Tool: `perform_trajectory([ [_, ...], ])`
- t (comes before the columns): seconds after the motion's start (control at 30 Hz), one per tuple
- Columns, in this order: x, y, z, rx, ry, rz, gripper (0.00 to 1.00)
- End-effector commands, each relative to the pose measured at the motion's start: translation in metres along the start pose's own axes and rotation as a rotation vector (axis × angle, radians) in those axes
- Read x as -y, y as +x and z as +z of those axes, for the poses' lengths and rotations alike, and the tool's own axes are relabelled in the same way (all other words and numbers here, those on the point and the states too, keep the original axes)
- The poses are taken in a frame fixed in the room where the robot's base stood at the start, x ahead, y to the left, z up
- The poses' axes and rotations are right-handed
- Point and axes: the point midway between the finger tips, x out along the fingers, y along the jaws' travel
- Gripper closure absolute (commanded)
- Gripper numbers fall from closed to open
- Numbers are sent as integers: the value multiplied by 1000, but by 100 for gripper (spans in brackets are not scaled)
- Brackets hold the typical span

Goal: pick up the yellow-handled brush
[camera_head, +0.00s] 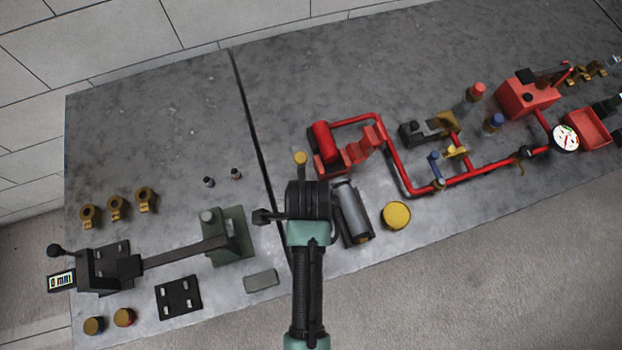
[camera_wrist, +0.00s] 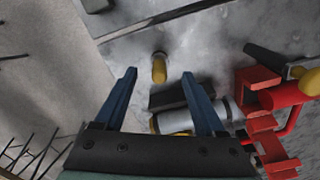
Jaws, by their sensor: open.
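A small upright yellow piece with a paler top (camera_wrist: 159,68), which looks like the handle of the yellow-handled brush, stands on the grey bench. It also shows in the head view (camera_head: 300,158), just beyond my wrist; I cannot make out bristles. My gripper (camera_wrist: 159,73) is open and empty, with its two blue fingers spread. In the wrist view the yellow piece appears between the fingertips, seemingly beyond them; the remaining distance is unclear. In the head view my wrist hides the fingers.
A silver cylinder (camera_head: 352,212) with a dark block lies close to the right of my wrist. A red pump part (camera_head: 330,150) and red piping stand farther right. A yellow round tin (camera_head: 396,215) is near the front edge. The bench behind is clear.

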Motion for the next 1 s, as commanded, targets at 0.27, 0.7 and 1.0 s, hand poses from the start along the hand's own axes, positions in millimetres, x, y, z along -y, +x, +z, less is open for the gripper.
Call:
perform_trajectory([
  [0.27,-2,21,-2,0,0,4,28],
  [0.7,-1,58,-3,1,-1,-1,28],
  [1.0,-1,57,-3,0,-1,-1,57],
])
